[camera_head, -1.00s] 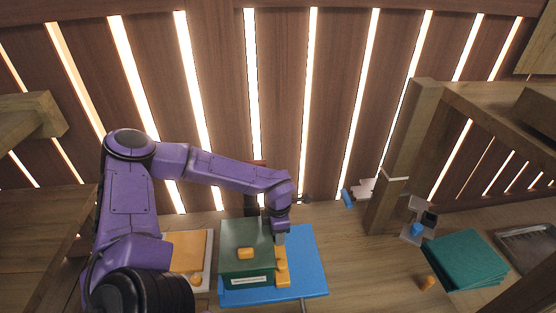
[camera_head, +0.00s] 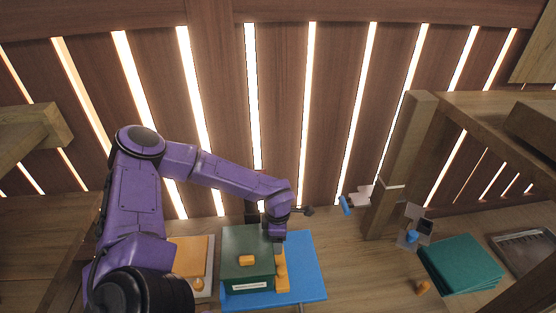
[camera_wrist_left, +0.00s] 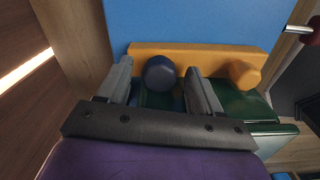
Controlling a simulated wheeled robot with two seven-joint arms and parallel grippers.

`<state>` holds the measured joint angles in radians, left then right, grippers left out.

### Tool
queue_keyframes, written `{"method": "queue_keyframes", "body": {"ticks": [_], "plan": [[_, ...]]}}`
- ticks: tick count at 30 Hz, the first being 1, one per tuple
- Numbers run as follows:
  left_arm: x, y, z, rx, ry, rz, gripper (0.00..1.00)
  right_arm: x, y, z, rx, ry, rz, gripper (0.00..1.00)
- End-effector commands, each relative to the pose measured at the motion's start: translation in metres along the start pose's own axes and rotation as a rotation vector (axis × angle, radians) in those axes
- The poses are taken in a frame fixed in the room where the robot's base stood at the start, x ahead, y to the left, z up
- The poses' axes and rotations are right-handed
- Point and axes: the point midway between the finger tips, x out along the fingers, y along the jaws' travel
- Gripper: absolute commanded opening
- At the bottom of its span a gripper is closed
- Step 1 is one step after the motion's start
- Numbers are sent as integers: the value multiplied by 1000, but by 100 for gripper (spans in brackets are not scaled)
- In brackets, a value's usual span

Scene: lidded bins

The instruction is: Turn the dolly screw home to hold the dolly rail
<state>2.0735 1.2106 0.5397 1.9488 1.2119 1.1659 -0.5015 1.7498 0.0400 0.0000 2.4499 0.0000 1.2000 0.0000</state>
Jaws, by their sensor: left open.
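A dark blue round knob (camera_wrist_left: 160,72), apparently the dolly screw, stands at an orange-yellow rail (camera_wrist_left: 205,55) in the left wrist view. My left gripper (camera_wrist_left: 161,80) is open, with one grey finger on each side of the knob. I cannot tell whether the fingers touch it. A yellow peg (camera_wrist_left: 243,73) stands on the rail to the right. In the head view the rail (camera_head: 282,272) runs along the right side of a green box (camera_head: 247,268), and my wrist and left gripper (camera_head: 275,238) are over its far end, hiding the knob. My right gripper is not in view.
A blue board (camera_head: 308,262) lies under the box and rail. A grey-white tray with an orange block (camera_head: 189,254) is left of it. A wooden post (camera_head: 397,160) stands to the right, with a teal stack (camera_head: 462,262) beyond. Bare table lies between board and post.

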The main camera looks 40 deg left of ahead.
Motion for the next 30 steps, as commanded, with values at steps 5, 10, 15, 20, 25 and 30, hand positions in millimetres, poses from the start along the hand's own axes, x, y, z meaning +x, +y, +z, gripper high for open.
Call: {"method": "queue_keyframes", "body": {"ticks": [5, 10, 15, 20, 25, 30], "plan": [[-47, 1, 1, -1, -5, 3, 65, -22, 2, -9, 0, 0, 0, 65], [-83, 0, 1, 0, -4, 2, 65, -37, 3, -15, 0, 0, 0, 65], [-99, 0, 0, 0, -1, 1, 65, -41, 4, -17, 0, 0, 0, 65], [-100, 0, 0, 1, 0, 0, 65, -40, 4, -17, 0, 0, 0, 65], [-99, 0, 0, 1, 0, 0, 65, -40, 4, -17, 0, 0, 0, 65], [-99, 0, 0, 1, 0, 0, 65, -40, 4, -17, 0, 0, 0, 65]]}}
